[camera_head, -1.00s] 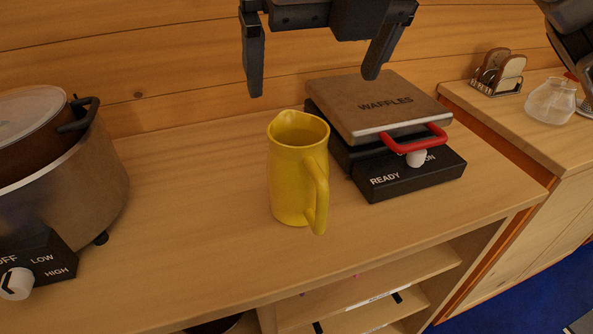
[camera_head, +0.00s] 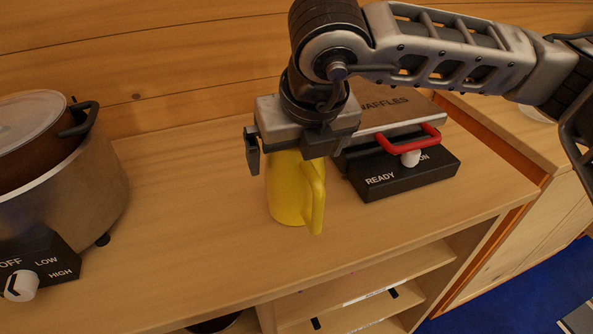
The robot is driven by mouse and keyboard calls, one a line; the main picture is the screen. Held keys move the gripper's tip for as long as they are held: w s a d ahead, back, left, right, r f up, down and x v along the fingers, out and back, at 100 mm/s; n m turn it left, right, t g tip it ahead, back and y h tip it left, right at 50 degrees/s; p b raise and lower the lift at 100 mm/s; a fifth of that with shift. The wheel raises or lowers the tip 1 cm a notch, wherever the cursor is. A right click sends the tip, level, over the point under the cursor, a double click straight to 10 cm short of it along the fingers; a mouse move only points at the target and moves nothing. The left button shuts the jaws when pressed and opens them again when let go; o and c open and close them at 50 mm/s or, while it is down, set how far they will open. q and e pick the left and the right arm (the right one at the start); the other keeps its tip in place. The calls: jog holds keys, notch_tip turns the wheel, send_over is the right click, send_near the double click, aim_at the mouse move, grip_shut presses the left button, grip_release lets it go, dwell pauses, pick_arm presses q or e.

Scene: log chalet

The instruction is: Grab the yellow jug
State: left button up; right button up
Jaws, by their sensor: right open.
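The yellow jug (camera_head: 287,193) stands upright on the wooden counter, its handle toward the front right. My right gripper (camera_head: 292,150) is over the top of the jug, pointing down, with its arm coming in from the right. Its left finger shows just left of the jug's upper part; the other finger is hard to make out. The gripper is open. It hides the jug's rim and spout, and I cannot tell whether it touches the jug. My left gripper is not in view.
A waffle maker (camera_head: 405,172) with a red handle stands right behind the jug, partly hidden by my arm. A slow cooker (camera_head: 75,195) stands at the left. The counter (camera_head: 190,235) is clear between cooker and jug. Open shelves (camera_head: 370,285) lie below the front edge.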

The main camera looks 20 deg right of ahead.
jog(key=shift+w+f, duration=0.15)
jog(key=shift+f, duration=0.25)
jog(key=c, duration=1.2)
jog(key=shift+r, duration=0.1)
jog(key=shift+c, duration=0.4)
jog(key=shift+r, duration=0.1)
